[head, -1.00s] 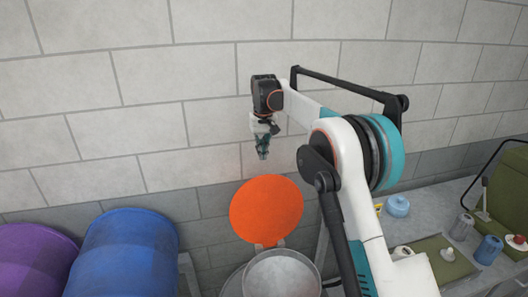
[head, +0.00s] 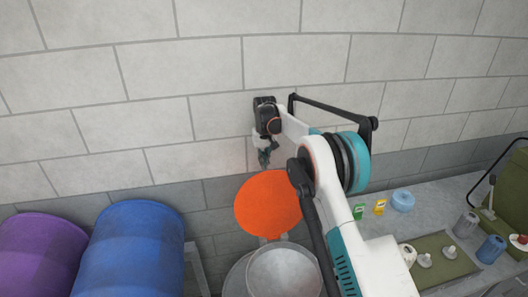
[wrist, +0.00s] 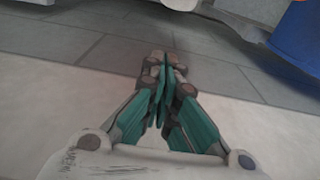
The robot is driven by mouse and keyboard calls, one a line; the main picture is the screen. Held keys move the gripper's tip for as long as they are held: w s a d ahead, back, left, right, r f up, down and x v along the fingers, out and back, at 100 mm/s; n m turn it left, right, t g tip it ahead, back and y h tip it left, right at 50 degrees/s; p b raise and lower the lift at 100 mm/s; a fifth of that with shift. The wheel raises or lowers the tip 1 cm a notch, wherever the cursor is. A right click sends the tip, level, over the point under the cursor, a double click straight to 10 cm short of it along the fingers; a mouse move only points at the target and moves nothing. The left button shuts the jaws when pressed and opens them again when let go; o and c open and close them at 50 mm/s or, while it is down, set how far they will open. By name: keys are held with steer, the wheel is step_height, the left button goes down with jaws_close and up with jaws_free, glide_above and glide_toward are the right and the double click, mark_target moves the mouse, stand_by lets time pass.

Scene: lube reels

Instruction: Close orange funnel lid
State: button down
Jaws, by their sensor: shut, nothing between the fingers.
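The orange funnel lid (head: 268,204) stands open and upright, a round disc at the back of the funnel. The pale grey round funnel (head: 284,272) lies open below and in front of it. My gripper (head: 264,163) is just above the lid's top edge in the head view, near the wall. In the wrist view my gripper (wrist: 162,68) has its teal fingers together with nothing between them. The gap between fingertips and lid is hard to judge. My arm covers part of the lid's right side.
A blue barrel (head: 132,255) and a purple barrel (head: 38,255) stand at the left. A grey workbench (head: 395,232) at the right bears bottles, a light blue round container (head: 402,200) and a green tray (head: 443,262). A block wall (head: 200,60) closes off the back.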

steer(key=shift+s+d+r+p, duration=0.15)
steer(key=shift+s+d+p, duration=0.1)
steer(key=shift+s, duration=0.7)
steer(key=shift+s+d+r+p, duration=0.1)
steer(key=shift+s+p, duration=0.15)
steer(key=shift+s, duration=0.65)
steer(key=shift+s, duration=0.15)
